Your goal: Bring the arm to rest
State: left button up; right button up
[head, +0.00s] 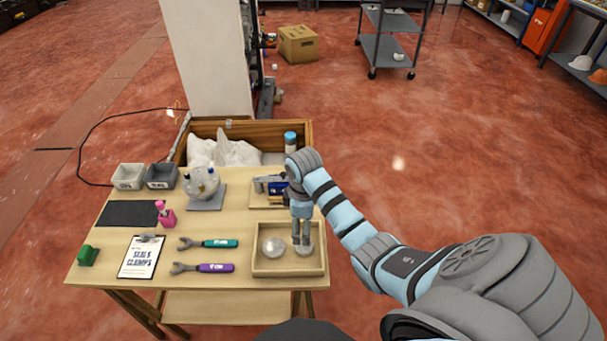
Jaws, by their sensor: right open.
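My right arm reaches in from the lower right and bends down at the wrist. My right gripper (303,243) points down over the right part of a shallow wooden tray (288,273) at the table's front right. It is open, with its fingertips close to a round pale-grey piece in the tray; whether they touch it I cannot tell. A second round, glassy pale piece (273,247) lies to its left in the same tray. My left gripper is not in view.
Behind the gripper stands a board with a blue-and-grey device (272,187). An open wooden crate (300,133) is at the back. A rounded device on a grey base (204,198), two wrenches (208,243) and a clipboard (141,258) lie left. Floor to the right is clear.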

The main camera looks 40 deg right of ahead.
jog(key=shift+r, duration=0.9)
